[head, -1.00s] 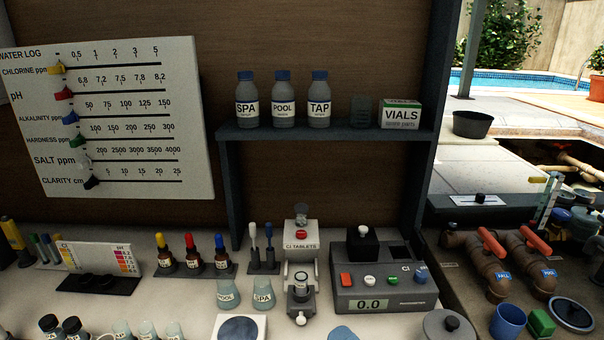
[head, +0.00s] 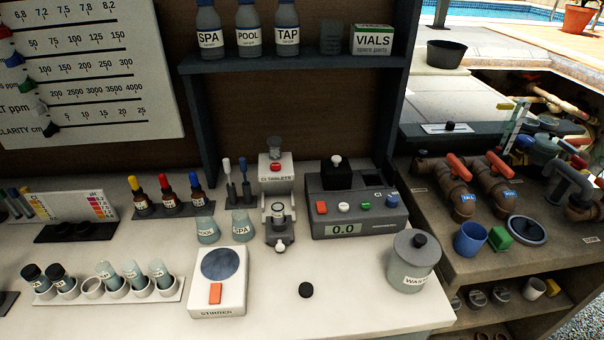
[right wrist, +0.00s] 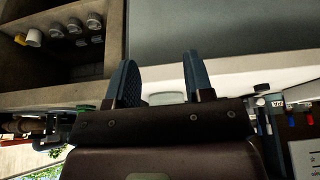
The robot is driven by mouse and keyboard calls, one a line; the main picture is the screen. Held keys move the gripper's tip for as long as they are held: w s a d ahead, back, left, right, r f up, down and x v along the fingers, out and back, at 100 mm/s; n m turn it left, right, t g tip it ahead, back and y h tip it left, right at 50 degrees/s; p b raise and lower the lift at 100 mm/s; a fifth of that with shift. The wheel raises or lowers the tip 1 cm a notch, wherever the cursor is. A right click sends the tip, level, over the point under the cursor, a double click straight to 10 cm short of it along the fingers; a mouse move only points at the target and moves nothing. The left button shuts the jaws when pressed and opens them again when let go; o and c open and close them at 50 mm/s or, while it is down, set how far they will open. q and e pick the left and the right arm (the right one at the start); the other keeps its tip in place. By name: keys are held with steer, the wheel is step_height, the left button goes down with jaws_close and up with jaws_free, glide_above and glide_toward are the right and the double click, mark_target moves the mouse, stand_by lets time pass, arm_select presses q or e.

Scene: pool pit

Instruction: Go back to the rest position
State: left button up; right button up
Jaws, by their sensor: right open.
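My right gripper (right wrist: 160,68) shows in the right wrist view. Its two dark blue fingers stand apart with nothing held between them. It is in front of the bench, whose pale edge (right wrist: 240,78) passes behind the fingers. Neither gripper shows in the head view, and my left gripper is in no view.
The bench holds a stirrer (head: 220,268), a photometer (head: 352,205), a waste jar (head: 412,265), a vial rack (head: 92,290) and a loose black cap (head: 306,290). A wall shelf (head: 290,65) carries bottles. Pipes with red handles (head: 459,168) are at right. Bare benchtop surrounds the cap.

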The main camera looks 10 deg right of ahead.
steer(key=w+d+f+t, duration=0.1)
steer(key=w+f+t, duration=0.5)
steer(key=f, duration=0.4)
steer(key=shift+d+f+n+t, duration=0.15)
steer(key=shift+d+n+t, duration=0.25)
steer(key=shift+t, duration=0.2)
